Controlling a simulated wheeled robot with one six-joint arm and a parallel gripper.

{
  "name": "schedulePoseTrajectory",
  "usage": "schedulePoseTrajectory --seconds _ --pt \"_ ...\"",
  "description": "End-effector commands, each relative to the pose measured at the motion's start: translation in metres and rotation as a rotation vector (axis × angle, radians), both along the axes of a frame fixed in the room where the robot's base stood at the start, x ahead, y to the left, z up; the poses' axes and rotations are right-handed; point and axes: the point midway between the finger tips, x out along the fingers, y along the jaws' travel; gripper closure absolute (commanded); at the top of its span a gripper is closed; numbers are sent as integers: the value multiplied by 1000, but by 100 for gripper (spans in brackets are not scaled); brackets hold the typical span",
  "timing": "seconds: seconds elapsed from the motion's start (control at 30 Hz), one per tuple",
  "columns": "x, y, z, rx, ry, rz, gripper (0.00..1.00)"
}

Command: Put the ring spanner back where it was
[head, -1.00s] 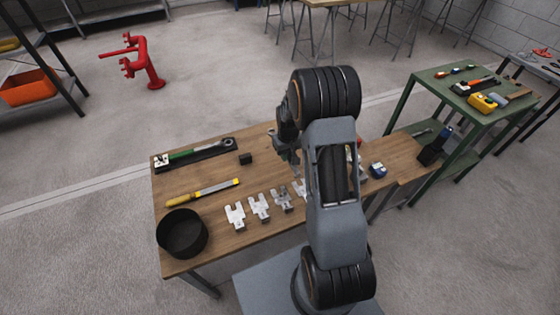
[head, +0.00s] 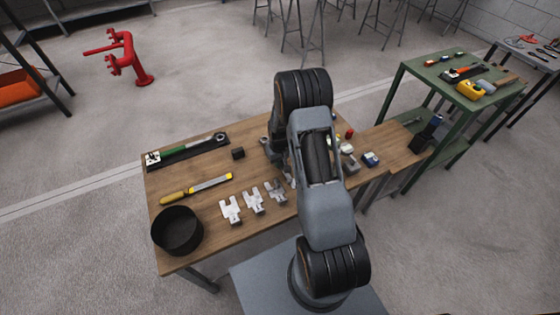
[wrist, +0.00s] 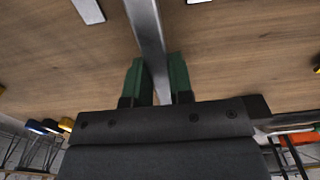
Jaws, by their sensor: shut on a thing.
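My gripper (wrist: 157,80), with green finger pads, is shut on a long flat grey metal bar (wrist: 148,30), which I take to be the ring spanner. The bar runs from between the pads out of the top of the wrist view. Its ends are not visible there. In the head view my gripper (head: 272,154) is partly hidden behind my arm, over the wooden table (head: 215,247). Most of the spanner is hidden there, and I cannot tell its height above the table.
Several silver fork-shaped pieces (head: 254,201) stand in a row near the table's front.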

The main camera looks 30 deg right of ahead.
Motion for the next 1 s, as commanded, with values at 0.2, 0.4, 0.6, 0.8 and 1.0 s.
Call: schedulePoseTrajectory --seconds 0.2,0.4,0.6,0.8,1.0 --pt "0 0 -5 0 -1 0 100" --pt "0 0 -9 0 1 0 75" --pt "0 0 -8 0 1 0 56" --pt "0 0 -8 0 1 0 53" --pt "0 0 2 0 0 0 53"
